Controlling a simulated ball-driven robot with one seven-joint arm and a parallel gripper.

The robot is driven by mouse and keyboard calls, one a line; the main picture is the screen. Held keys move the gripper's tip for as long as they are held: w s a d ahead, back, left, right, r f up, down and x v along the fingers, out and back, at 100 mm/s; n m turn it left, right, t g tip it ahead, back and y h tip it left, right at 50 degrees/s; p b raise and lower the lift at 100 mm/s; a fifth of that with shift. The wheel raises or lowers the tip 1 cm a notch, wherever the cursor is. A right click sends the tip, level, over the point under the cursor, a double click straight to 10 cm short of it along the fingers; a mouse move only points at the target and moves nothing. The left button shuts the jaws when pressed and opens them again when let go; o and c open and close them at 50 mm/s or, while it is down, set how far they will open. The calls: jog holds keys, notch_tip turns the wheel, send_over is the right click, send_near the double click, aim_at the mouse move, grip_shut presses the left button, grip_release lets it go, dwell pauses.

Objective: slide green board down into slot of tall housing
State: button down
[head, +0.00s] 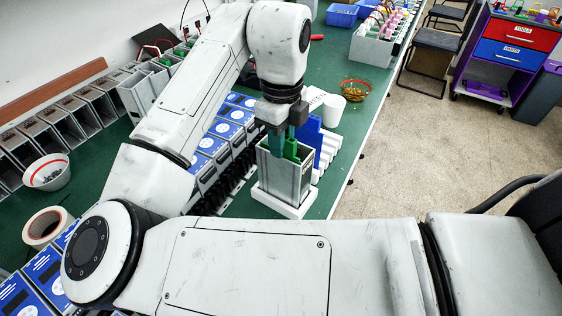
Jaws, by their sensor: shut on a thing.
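A tall grey housing (284,180) with an open top stands upright on a white base (268,204) near the table's right edge. My gripper (281,138) points down over the housing's opening. It is shut on a green board (291,150), whose lower part is at or inside the opening. The jaws cover part of the board, and the housing's front wall hides its lower end, so I cannot tell how deep it sits or whether it is in the slot. A blue panel (310,132) stands right behind the housing.
Blue-and-white boxed units (228,131) line up left of the housing. Grey open housings (62,119) fill the table's left side. The green table's edge (352,166) runs close on the right, with floor beyond.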

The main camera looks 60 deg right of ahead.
jog(key=c, duration=0.8)
grip_release()
jog(key=shift+f, duration=0.1)
jog(key=shift+c, duration=0.2)
jog(key=o, duration=0.3)
jog(key=shift+r, duration=0.3)
jog(key=shift+o, duration=0.2)
jog(key=shift+r+p, duration=3)
jog(key=shift+r, duration=0.3)
